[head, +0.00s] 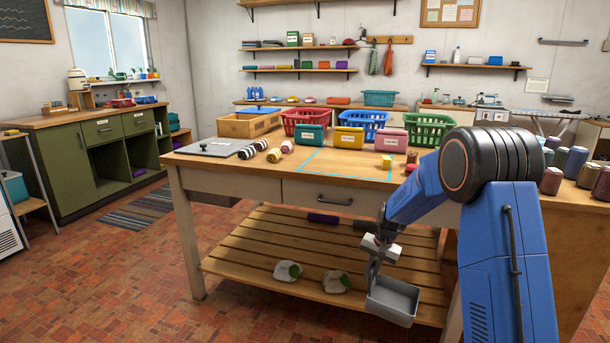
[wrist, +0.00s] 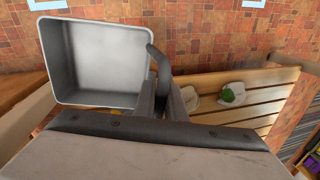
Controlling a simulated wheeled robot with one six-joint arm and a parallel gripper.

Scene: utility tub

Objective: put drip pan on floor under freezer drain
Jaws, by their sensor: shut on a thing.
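The drip pan (head: 393,300) is a grey, rectangular, open pan with a curved handle. It hangs in the air in front of the workbench's right side, a little tilted in the head view. My gripper (head: 374,262) is above it and shut on its handle. In the wrist view the pan (wrist: 103,60) fills the upper left and looks empty, and my gripper's fingers (wrist: 164,95) close around the dark handle. A white vented appliance (head: 8,238) is cut off at the left edge; I cannot tell whether it is the freezer. No drain can be made out.
The wooden workbench (head: 240,172) with a slatted lower shelf (head: 235,262) stands close behind the pan. Two whitish bundles (head: 288,271) lie on that shelf. The brick-tiled floor (head: 110,285) is open at the left, with a striped rug (head: 140,208) farther back.

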